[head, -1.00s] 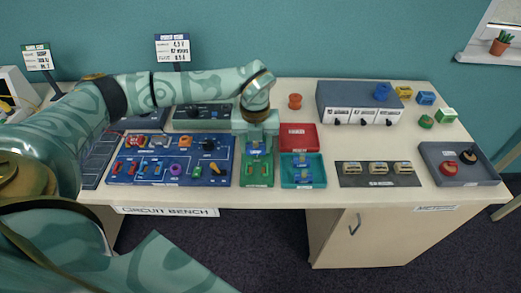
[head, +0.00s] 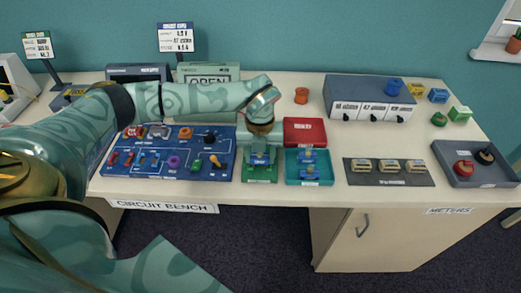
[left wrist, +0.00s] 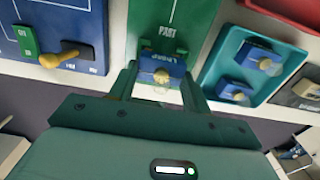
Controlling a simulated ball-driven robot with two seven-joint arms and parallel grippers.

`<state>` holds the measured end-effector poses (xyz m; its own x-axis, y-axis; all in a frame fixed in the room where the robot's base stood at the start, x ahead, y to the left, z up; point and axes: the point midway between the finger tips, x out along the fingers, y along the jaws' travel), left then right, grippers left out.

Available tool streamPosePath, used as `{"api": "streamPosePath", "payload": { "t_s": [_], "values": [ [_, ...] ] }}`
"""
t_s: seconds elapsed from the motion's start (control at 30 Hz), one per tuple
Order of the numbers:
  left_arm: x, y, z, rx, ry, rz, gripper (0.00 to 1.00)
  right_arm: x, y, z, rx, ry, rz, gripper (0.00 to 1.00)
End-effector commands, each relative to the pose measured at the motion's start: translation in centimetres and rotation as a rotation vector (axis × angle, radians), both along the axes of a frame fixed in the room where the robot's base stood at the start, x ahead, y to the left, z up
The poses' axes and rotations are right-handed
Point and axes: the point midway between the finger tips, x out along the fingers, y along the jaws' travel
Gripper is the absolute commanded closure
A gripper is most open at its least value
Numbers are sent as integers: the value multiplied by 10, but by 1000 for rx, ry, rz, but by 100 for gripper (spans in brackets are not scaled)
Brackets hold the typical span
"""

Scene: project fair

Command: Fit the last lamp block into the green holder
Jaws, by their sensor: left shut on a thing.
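A blue lamp block (head: 260,159) with a pale round lamp is between the fingers of my left gripper (head: 259,152). In the left wrist view the gripper (left wrist: 163,88) is shut on the lamp block (left wrist: 160,66), gripping it from both sides. The green holder (head: 261,179) lies directly beneath the block. In the left wrist view the holder (left wrist: 170,20) extends beyond the block; the block covers part of it. I cannot tell whether the block touches the holder's floor. My right gripper is not in view.
A teal tray (head: 308,183) with two blue lamp blocks stands close right of the holder. A blue circuit board (head: 170,171) lies close on the left. A dark mat (head: 388,180) with several small meters lies farther right.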

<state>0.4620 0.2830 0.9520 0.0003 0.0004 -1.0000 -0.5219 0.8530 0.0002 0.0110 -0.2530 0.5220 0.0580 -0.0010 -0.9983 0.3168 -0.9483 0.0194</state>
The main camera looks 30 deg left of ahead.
Motion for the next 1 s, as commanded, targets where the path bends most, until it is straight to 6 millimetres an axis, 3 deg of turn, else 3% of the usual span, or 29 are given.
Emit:
{"api": "streamPosePath", "payload": {
  "t_s": [1.0],
  "values": [
    [0, 0, -1, 0, 0, 1, 74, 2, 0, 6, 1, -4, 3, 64]
  ]
}}
